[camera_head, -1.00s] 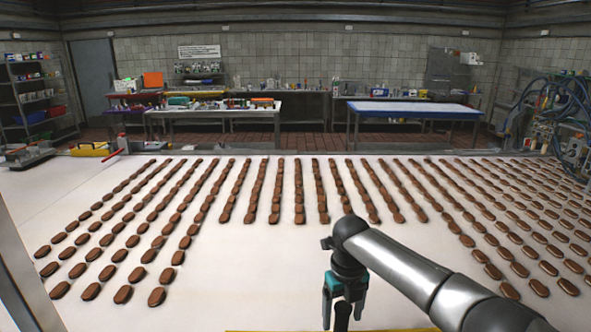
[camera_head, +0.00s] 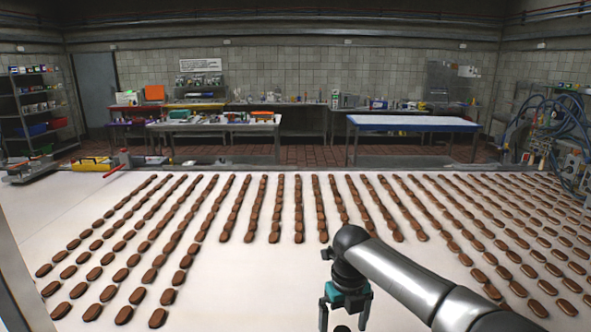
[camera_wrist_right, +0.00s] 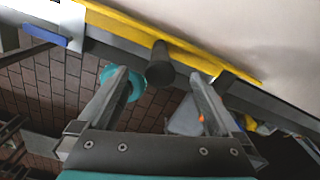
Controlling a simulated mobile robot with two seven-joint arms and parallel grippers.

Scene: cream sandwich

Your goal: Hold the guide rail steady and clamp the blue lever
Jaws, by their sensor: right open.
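In the head view my right gripper (camera_head: 345,316) hangs at the bottom centre with its two fingers apart. The right wrist view shows its open fingers (camera_wrist_right: 160,76) on either side of a dark cylindrical knob (camera_wrist_right: 160,64), with gaps on both sides. I cannot tell how far the knob lies beyond the fingertips. A blue lever-like piece (camera_wrist_right: 46,36) shows at the upper left of the wrist view, left of the gripper. A yellow rail (camera_wrist_right: 205,62) runs slantwise beside a dark grey beam (camera_wrist_right: 118,44); I cannot tell which is the guide rail. My left gripper is out of view.
A wide white conveyor (camera_head: 245,290) carries many rows of brown biscuits. In the wrist view a teal round part (camera_wrist_right: 134,84) lies behind the left finger, with a brick floor (camera_wrist_right: 60,85) below. Worktables (camera_head: 412,123) stand at the back.

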